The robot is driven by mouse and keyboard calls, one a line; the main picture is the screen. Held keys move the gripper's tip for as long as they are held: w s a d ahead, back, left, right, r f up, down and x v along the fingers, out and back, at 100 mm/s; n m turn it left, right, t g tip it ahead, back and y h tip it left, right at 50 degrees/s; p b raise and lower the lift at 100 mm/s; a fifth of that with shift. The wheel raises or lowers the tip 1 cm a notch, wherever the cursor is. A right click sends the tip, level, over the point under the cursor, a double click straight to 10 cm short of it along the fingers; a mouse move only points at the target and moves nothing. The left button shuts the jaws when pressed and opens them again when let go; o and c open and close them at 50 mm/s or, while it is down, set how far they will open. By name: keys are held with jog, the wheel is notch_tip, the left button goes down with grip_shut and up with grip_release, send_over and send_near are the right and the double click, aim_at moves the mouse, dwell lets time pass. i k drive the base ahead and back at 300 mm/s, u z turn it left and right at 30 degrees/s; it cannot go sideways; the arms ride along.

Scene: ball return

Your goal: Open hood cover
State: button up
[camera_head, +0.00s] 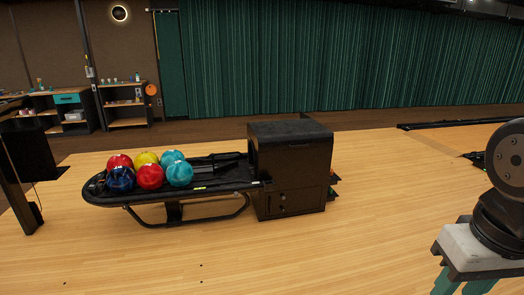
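The ball return machine stands on the wooden floor left of the picture's middle. Its black hood cover (290,131) sits flat on top of the dark box body (291,190) and looks closed. A small latch or lock shows on the body's lower front. A black ball tray (218,187) runs left from the box and holds several bowling balls, red, yellow, teal and dark blue. My gripper (462,283) is at the lower right edge, far right of the machine and apart from it. Only the upper part of its teal fingers shows; the tips are cut off by the frame.
The floor between the machine and my arm is clear. A dark stand (22,170) is at the left edge. Shelves (122,104) and a cabinet with a teal drawer (67,98) stand at the back left. A green curtain (300,60) hangs along the back.

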aim_at(283, 134)
jog(key=u, duration=0.3)
jog(key=i, duration=2)
jog(key=z, duration=0.5)
jog(key=i, duration=1.3)
jog(key=z, duration=0.5)
